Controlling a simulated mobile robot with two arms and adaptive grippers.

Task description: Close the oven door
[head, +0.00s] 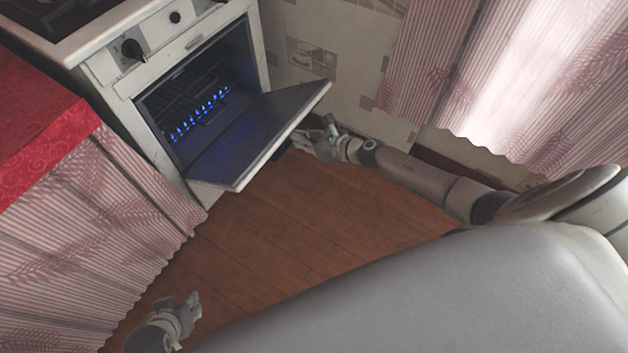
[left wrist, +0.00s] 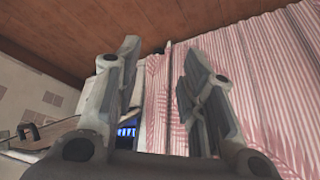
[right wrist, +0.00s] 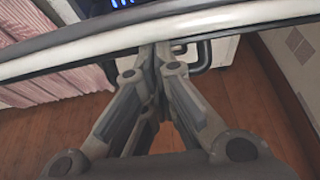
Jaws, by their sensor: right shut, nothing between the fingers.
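The white oven (head: 190,45) stands at the upper left in the head view, with blue flames (head: 200,112) inside. Its door (head: 255,130) is open, tilted outward and down from the cavity. My right gripper (head: 300,142) is beside the door's outer edge, at its right end and on its underside. In the right wrist view, the shut, empty fingers (right wrist: 157,52) reach to the door's edge (right wrist: 95,45); whether they touch is unclear. A dark handle-like bar (right wrist: 205,62) shows there. My left gripper (head: 188,310) is low over the floor, away from the door; its fingers (left wrist: 155,65) are apart and empty.
A red-topped counter (head: 45,115) with a striped pink curtain (head: 90,220) stands left of the oven. A tiled wall (head: 320,55) and window curtain (head: 480,75) are at the right. The wooden floor (head: 270,225) before the oven is clear.

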